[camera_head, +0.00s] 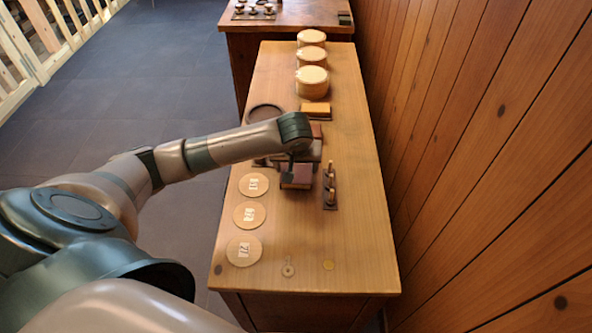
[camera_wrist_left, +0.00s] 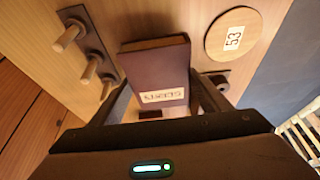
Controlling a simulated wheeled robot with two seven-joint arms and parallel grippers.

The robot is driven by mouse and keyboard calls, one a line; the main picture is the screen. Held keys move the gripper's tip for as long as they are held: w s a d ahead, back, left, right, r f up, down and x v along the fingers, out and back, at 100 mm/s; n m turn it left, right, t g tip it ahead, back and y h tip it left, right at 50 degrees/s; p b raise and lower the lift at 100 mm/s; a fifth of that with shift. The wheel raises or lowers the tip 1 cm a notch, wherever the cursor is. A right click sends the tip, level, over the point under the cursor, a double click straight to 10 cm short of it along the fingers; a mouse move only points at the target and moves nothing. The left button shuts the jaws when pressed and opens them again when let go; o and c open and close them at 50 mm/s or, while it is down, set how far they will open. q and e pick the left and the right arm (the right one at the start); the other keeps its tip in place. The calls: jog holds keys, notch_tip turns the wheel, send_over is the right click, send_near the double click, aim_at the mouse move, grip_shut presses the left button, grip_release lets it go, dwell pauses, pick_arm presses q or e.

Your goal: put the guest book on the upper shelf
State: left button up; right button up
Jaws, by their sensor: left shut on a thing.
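The guest book (camera_head: 297,178) is a dark maroon book over the wooden counter. In the left wrist view the guest book (camera_wrist_left: 152,65) shows a pale label that reads as "GUESTS", upside down. My left gripper (camera_head: 291,167) is shut on it, with a finger on each side, as the left wrist view of the gripper (camera_wrist_left: 160,98) shows. A low brown shelf-like piece (camera_head: 316,152) stands just behind the book, partly hidden by my arm. I cannot make out its separate shelves. My right gripper is not in view.
Round numbered discs (camera_head: 249,214) lie along the counter's left side. A peg rack (camera_head: 330,188) is right of the book. A dark ring (camera_head: 264,113), an orange-brown block (camera_head: 315,109) and round pale boxes (camera_head: 312,81) are farther back. A plank wall (camera_head: 470,140) borders the right.

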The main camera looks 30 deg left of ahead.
pick_arm(q)
jog(key=shift+f, duration=1.15)
jog(key=o, duration=1.2)
jog(key=shift+f, duration=0.15)
jog(key=shift+o, duration=0.2)
jog(key=b+v, duration=0.1)
jog(key=v, duration=1)
jog(key=shift+w, duration=0.1)
jog(key=shift+d+r, duration=0.1)
jog(key=shift+r, duration=0.55)
jog(key=shift+o, duration=0.4)
